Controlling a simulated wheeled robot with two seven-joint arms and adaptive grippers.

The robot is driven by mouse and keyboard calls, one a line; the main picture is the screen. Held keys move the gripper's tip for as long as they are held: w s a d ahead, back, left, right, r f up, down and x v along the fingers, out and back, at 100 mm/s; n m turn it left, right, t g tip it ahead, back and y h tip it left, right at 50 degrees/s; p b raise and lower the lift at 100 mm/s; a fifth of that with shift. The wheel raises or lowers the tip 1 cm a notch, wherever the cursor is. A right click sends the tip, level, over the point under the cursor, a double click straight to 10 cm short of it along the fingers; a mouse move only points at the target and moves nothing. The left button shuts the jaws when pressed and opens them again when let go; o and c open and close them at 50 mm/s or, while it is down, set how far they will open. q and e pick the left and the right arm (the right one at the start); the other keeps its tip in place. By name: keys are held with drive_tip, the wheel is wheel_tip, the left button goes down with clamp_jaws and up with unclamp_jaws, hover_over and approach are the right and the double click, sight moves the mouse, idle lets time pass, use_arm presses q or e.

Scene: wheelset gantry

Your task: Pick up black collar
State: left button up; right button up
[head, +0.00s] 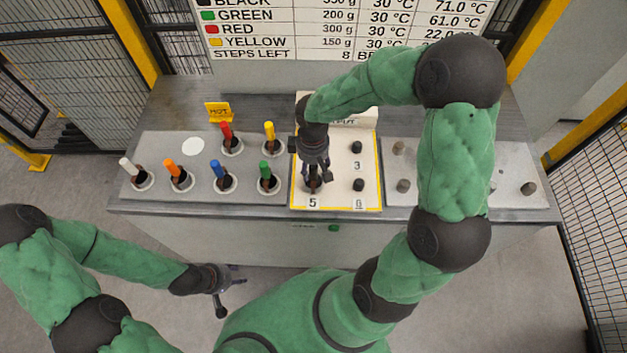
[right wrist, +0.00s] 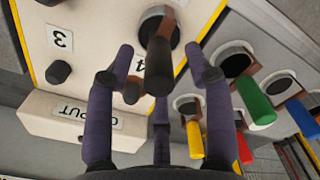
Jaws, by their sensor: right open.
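The black collar (head: 312,187) stands on the output panel at the spot marked 5, partly hidden by my right gripper (head: 315,176) in the head view. My left gripper (head: 231,297) is open and empty, low in front of the bench.
Collars with white (head: 131,170), orange (head: 174,172), blue (head: 219,173), green (head: 266,174), red (head: 227,136) and yellow (head: 269,136) handles stand on the left panel. Bare dark pegs (head: 358,185) stand on the output panel (head: 340,200). Fences flank the bench.

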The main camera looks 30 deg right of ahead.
wheel_tip(320, 180, down, 2)
drive_tip(key=shift+f, duration=0.25)
clamp_jaws()
drive_tip(key=shift+r, duration=0.1)
drive_tip(key=shift+w+r, duration=0.1)
drive_tip(key=shift+r, duration=0.35)
wheel_tip(320, 180, up, 3)
drive_tip(key=shift+f+p, duration=0.1)
drive_tip(key=shift+p, duration=0.25)
drive_tip(key=s+a+r+p, duration=0.2)
drive_tip(key=s+a+r, duration=0.2)
drive_tip(key=r, duration=0.3)
drive_tip(key=s+a+r+p, duration=0.3)
drive_tip(key=s+a+r, duration=0.1)
drive_tip(key=a+r, duration=0.3)
drive_tip(key=shift+a+r+p, duration=0.2)
drive_tip(key=shift+a+p, duration=0.1)
drive_tip(key=shift+p, duration=0.05)
